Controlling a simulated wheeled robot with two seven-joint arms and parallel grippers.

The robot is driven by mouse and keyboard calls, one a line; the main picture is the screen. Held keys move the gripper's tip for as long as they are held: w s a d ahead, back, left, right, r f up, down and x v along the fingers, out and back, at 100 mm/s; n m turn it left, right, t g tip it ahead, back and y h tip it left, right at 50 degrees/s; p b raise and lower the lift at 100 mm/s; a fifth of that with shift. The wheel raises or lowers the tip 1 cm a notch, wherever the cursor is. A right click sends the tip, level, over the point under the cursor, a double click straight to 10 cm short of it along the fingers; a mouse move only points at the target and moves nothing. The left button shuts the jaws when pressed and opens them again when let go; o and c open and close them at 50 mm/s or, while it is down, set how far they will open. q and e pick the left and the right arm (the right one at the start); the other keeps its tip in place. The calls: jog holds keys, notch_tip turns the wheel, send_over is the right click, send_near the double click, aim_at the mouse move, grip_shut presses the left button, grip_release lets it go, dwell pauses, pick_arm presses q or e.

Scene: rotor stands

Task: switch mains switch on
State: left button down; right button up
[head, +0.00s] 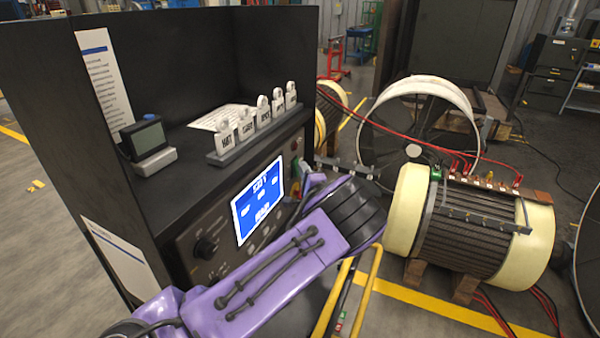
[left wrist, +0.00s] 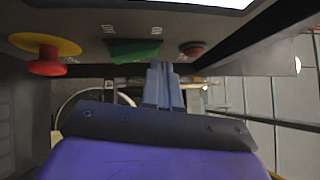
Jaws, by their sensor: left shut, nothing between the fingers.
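The dark control panel (head: 225,225) carries a lit blue screen, with controls at its right end. In the left wrist view these are a green switch (left wrist: 135,50), a red knob on a yellow disc (left wrist: 45,55) and a small red button (left wrist: 193,49). No label readable here tells which is the mains switch. My left gripper (head: 312,181) is at the panel's right end. In the left wrist view its shut, empty fingers (left wrist: 161,68) point at the panel, just right of the green switch. I cannot tell whether they touch the panel.
A black rotary knob (head: 206,247) sits left of the screen (head: 257,200). A rack of white labelled tags (head: 262,128) stands on the console shelf. To the right are a cream-ended motor (head: 470,222) with red cables and a large ring (head: 420,90). Yellow rails stand near my arm.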

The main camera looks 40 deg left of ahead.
pick_arm(q)
jog(key=s+d+r+p, duration=0.2)
jog(key=d+p, duration=0.5)
jog(key=d, duration=0.6)
jog(key=shift+s+r+p, duration=0.2)
jog(key=shift+s+p, duration=0.2)
jog(key=shift+s, duration=0.1)
pick_arm(e)
notch_tip(320, 180, up, 8)
jog(key=shift+w+d+f, duration=0.15)
jog(key=shift+w, duration=0.2)
